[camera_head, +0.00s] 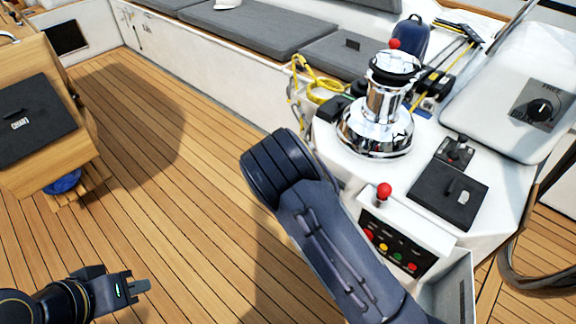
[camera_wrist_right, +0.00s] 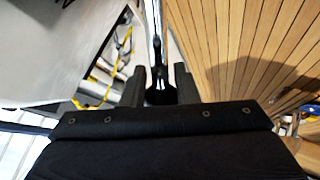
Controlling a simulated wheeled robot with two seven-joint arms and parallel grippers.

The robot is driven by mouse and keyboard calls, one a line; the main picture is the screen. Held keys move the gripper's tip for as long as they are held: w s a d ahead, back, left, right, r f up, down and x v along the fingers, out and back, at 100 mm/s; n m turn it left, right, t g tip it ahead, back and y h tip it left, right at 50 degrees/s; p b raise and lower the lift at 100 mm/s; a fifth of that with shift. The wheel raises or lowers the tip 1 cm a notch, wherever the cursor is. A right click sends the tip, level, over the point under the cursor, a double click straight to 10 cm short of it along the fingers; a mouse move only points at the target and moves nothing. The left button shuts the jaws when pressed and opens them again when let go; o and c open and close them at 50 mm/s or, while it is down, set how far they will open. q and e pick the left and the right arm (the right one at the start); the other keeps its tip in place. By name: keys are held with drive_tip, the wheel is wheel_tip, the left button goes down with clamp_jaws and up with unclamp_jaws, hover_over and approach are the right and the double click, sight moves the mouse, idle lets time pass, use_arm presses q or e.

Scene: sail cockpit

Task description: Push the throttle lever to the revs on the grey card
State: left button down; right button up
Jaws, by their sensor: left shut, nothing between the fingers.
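A lever with a red knob (camera_head: 384,191) stands on a white console box (camera_head: 410,225) whose dark front panel has several coloured buttons; I cannot tell whether it is the throttle. I cannot make out a grey card with revs. My left gripper (camera_head: 138,287) is shut and empty above the deck at the lower left, far from the console. My right arm passes just left of the console; its gripper is hidden in the head view. In the right wrist view my right gripper (camera_wrist_right: 158,75) has its fingers apart, with a dark shape and thin shiny upright behind them.
A chrome winch (camera_head: 378,115) stands behind the console. Beside it are a dark plate (camera_head: 448,197), a small black lever unit (camera_head: 456,151) and a grey rotary switch (camera_head: 541,107). A wooden cabinet (camera_head: 50,110) stands left. The middle deck (camera_head: 170,190) is clear.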

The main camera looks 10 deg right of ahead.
drive_tip(key=o, duration=0.4)
drive_tip(key=shift+w+a+r, duration=0.2)
drive_tip(key=shift+r, duration=0.1)
drive_tip(key=shift+s+f, duration=0.1)
drive_tip(key=shift+f, duration=0.05)
drive_tip(key=p+v, duration=0.1)
drive_tip(key=v, duration=0.6)
drive_tip(key=shift+s+r, duration=0.25)
drive_tip(key=shift+s, duration=0.05)
